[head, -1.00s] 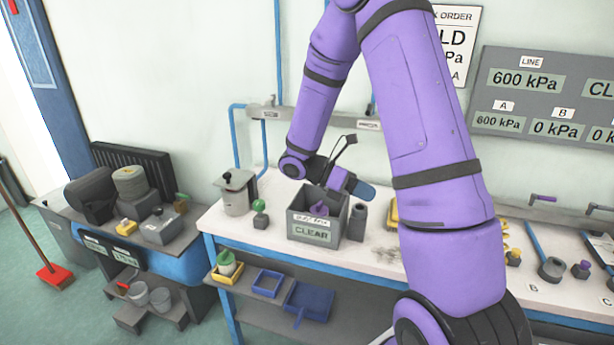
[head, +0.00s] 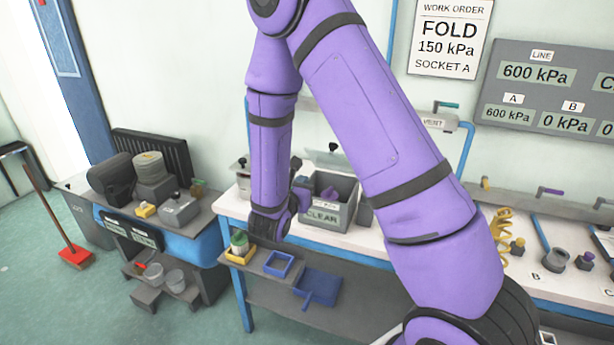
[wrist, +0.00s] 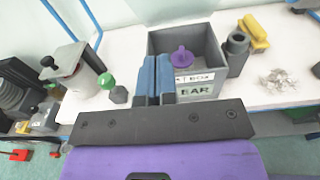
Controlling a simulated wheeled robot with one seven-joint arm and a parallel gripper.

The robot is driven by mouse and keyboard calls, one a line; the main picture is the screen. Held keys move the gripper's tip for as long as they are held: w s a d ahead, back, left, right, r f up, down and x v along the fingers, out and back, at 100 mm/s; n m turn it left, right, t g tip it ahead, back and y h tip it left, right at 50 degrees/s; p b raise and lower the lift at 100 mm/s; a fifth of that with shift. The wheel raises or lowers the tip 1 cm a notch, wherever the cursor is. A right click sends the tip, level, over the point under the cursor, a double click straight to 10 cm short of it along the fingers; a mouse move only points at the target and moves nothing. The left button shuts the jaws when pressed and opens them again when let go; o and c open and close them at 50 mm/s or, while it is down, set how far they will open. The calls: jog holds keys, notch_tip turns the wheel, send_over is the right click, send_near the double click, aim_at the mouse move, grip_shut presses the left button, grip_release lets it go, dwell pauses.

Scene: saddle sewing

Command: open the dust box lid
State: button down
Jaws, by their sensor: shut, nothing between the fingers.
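A grey open-topped box (head: 345,213) marked CLEAR stands on the bench, and it also shows in the wrist view (wrist: 208,88). I take it as the dust box. A pale panel with a black knob (head: 328,158) stands up at its back edge, like a raised lid. A purple knobbed piece (wrist: 182,57) shows inside the box. My gripper (wrist: 156,72) has its blue fingers together with nothing between them. In the wrist view they overlap the box's front left side; I cannot tell whether they touch it.
Left of the box are a lidded pot (wrist: 78,78) and a green ball-topped piece (wrist: 107,82). A dark grey cylinder (wrist: 235,52) stands close at its right. A side table holds a small knobbed box (head: 180,209). Blue trays (head: 318,285) sit below the bench front.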

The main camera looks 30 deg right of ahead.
send_near(321, 153)
notch_tip(321, 153, down, 3)
jog(key=w+d, duration=0.2)
jog(key=shift+w+d+r, duration=0.4)
jog(key=shift+d, duration=0.2)
jog(key=shift+w+d+r, duration=0.4)
jog(key=shift+d, duration=0.25)
jog(key=shift+w+d+r, duration=0.3)
jog(key=shift+r, duration=0.05)
jog(key=shift+w+d+r+g+y, duration=0.35)
jog(key=shift+w+d+r+y, duration=0.15)
jog(key=shift+r, duration=0.2)
jog(key=shift+w+d+r+g+y, duration=0.3)
jog(key=shift+d+r+g+y, duration=0.1)
jog(key=shift+d+r, duration=0.25)
jog(key=shift+w+d+r+y, duration=0.3)
jog(key=shift+w+d+r, duration=0.55)
jog(key=shift+d, duration=0.15)
jog(key=shift+f, duration=0.1)
